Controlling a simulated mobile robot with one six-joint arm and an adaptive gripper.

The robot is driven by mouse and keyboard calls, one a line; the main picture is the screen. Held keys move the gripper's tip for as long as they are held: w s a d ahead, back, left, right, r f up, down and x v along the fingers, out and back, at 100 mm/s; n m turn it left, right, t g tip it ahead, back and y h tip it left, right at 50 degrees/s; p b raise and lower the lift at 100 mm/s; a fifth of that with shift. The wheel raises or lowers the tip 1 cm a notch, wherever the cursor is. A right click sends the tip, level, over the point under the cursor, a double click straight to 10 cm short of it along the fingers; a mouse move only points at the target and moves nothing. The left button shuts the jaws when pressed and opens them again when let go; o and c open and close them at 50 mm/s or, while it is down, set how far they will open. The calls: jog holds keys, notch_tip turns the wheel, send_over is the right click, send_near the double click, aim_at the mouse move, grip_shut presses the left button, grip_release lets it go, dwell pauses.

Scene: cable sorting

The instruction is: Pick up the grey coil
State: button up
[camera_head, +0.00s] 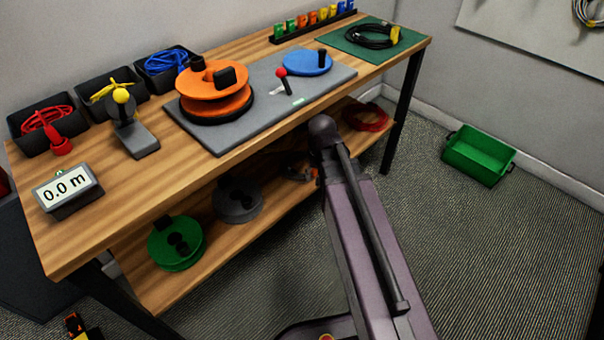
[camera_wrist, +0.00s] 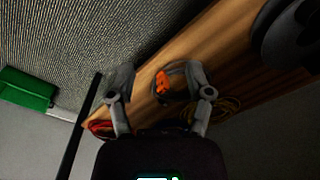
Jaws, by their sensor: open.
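In the wrist view, what looks like the grey coil (camera_wrist: 179,66) lies on the wooden lower shelf. It is a thin loop with an orange piece (camera_wrist: 162,83) at its left side, partly hidden by a finger. My gripper (camera_wrist: 160,72) is open, with its fingers spread to either side of the orange piece. The right finger overlaps the loop in the picture. I cannot tell whether it touches. In the head view, my arm hides much of this part of the shelf.
On the lower shelf (camera_head: 165,285) are a green reel (camera_head: 176,244), a dark grey reel (camera_head: 238,200) and a red coil (camera_head: 366,117). A yellowish coil (camera_wrist: 228,106) lies beside the grey one. A table leg (camera_wrist: 78,130) stands left of my gripper. A green crate (camera_head: 478,156) is on the floor.

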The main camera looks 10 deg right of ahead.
jog(key=w+d+f+m+b, duration=0.1)
jog(key=w+f+m, duration=0.1)
jog(key=w, duration=0.3)
jog(key=w+d+f+m+b, duration=0.1)
jog(key=w+f+m+b, duration=0.1)
jog(key=w, duration=0.3)
jog(key=w+d+f+m+b, duration=0.1)
jog(key=w+f+m+b, duration=0.1)
jog(key=w+m, duration=0.2)
jog(key=shift+w+d+f+g, duration=0.1)
jog(key=shift+w+f+g, duration=0.2)
jog(key=shift+w, duration=0.3)
jog(key=shift+b, duration=0.3)
jog(key=shift+f+b, duration=1.1)
jog(key=shift+f, duration=0.15)
